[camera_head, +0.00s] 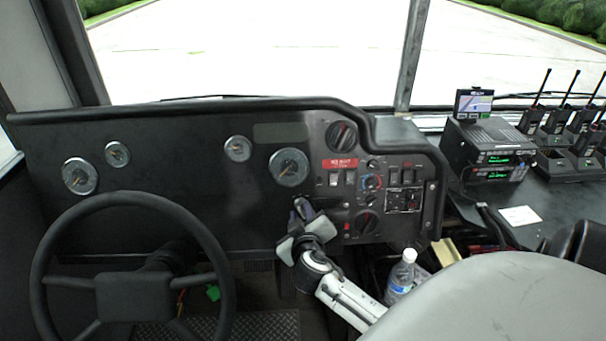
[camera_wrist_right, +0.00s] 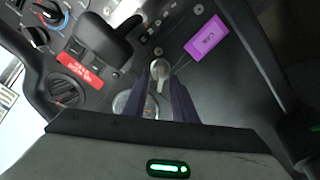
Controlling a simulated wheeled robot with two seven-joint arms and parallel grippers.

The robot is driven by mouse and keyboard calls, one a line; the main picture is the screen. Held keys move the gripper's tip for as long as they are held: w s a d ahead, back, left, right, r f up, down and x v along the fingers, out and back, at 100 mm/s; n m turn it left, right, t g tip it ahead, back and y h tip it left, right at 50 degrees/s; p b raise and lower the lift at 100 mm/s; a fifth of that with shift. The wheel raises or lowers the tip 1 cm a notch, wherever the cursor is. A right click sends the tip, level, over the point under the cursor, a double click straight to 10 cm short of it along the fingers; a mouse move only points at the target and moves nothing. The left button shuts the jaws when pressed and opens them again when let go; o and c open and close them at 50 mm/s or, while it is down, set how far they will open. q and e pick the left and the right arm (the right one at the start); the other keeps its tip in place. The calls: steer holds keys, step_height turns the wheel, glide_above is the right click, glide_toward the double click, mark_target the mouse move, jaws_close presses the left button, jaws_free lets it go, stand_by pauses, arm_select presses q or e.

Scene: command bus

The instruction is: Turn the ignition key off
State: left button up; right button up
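The ignition key (camera_wrist_right: 158,68) shows in the right wrist view as a small silver piece on the dark dashboard, with a purple tag (camera_wrist_right: 206,38) beside it. My right gripper (camera_wrist_right: 164,72) reaches the key, with one dark finger on each side of it. The fingers look apart, with a gap beside the key; whether either touches it I cannot tell. In the head view my right gripper (camera_head: 302,204) is at the dashboard, left of the switch panel, and it hides the key. My left gripper is not in view.
The steering wheel (camera_head: 133,285) stands at the left. The switch panel (camera_head: 375,185) with knobs is right of my gripper. In the wrist view a black lever handle (camera_wrist_right: 105,40) sits close to the fingers. A water bottle (camera_head: 402,274) and a grey seat (camera_head: 490,300) are at the lower right.

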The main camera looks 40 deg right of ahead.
steer(key=v, duration=0.9)
steer(key=shift+s, duration=0.2)
steer(key=shift+a+r, duration=0.1)
